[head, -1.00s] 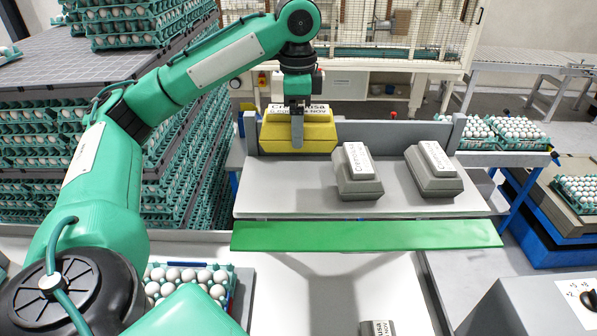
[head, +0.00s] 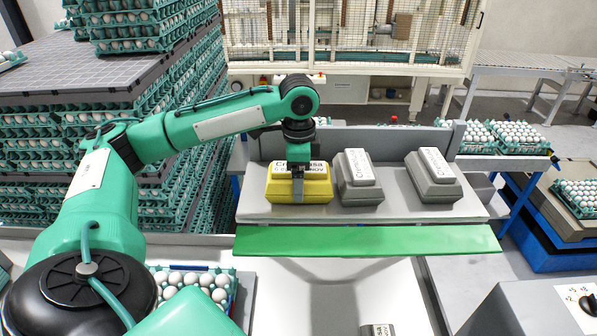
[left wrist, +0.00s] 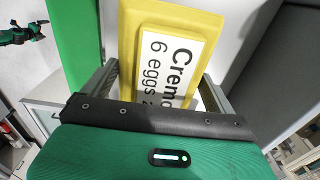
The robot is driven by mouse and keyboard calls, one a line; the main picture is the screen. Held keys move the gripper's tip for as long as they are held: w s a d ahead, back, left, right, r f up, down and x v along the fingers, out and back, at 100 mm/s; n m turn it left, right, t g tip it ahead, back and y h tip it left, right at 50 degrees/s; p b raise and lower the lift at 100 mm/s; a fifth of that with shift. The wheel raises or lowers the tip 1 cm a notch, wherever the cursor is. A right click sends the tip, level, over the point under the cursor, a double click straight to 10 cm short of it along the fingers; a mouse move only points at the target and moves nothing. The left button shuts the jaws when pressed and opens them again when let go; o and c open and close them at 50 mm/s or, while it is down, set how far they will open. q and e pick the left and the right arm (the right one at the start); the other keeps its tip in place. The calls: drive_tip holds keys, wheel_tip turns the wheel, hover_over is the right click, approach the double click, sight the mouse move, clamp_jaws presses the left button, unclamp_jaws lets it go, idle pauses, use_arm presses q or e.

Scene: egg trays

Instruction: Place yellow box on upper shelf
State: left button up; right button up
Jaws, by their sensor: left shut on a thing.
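The yellow box (head: 284,190) with a white label is at the left end of the upper shelf (head: 400,207), beside two grey boxes. My left gripper (head: 298,188) is over it from above, with its fingers on either side, shut on it. In the left wrist view the yellow box (left wrist: 190,22) lies between the two fingers, its label reading "Crem…" and "6 eggs". I cannot tell whether its underside touches the shelf. My right gripper is not in view.
Two grey boxes with white labels, one in the middle (head: 362,190) and one at the right (head: 433,188), stand on the shelf. A green strip (head: 370,240) runs along its front edge. An egg tray (head: 234,290) sits below left.

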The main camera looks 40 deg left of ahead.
use_arm(q)
drive_tip(key=shift+f, duration=0.1)
drive_tip(key=o, duration=1)
drive_tip(key=shift+f, duration=0.1)
drive_tip(key=shift+o, duration=0.2)
drive_tip(key=shift+r+b, duration=0.4)
drive_tip(key=shift+r, duration=0.05)
wheel_tip(320, 180, up, 5)
drive_tip(key=shift+r+b, duration=0.15)
drive_tip(key=shift+b, duration=1)
wheel_tip(320, 180, up, 3)
drive_tip(key=shift+p, duration=0.3)
drive_tip(key=shift+s+r, duration=0.1)
drive_tip(key=shift+r, duration=1.4)
